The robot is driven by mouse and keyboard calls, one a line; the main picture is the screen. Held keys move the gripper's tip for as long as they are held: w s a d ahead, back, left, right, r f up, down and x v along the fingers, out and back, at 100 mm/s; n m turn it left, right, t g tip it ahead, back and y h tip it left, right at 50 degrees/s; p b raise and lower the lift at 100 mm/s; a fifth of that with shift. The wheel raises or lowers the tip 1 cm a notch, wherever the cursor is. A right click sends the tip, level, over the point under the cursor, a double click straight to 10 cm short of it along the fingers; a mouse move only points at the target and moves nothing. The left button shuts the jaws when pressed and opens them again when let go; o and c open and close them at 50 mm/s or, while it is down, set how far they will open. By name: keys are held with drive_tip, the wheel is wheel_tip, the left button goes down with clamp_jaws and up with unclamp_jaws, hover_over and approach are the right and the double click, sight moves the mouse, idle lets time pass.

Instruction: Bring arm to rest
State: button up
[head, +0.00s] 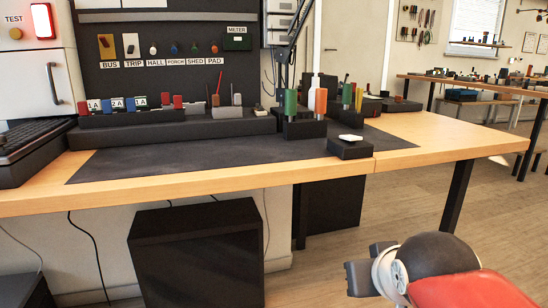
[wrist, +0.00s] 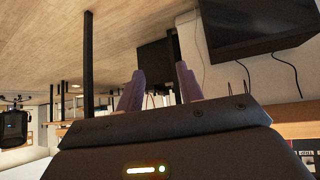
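My arm shows at the lower right of the head view, a red link with a dark rounded joint, out in front of the workbench (head: 300,163) and lower than its top. My gripper (wrist: 158,72) shows in the wrist view with its two purplish fingers apart and nothing between them. It is clear of the bench and touches nothing that I can see. The wrist picture is upside down, with the wooden floor at the top. The fingers cannot be made out in the head view.
A dark mat (head: 190,158) on the bench carries breaker blocks, tool holders and a small black stand (head: 350,148). A black cabinet (head: 197,255) stands under the bench, with loose cables beside it. A bench leg (head: 457,197) is near my arm. Open floor lies to the right.

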drive_tip(key=s+f+g, duration=0.3)
drive_tip(key=s+f, duration=0.6)
wheel_tip(320, 180, up, 14)
drive_tip(key=p, duration=1.3)
drive_tip(key=shift+w+a+f, duration=0.2)
drive_tip(key=shift+a, duration=0.05)
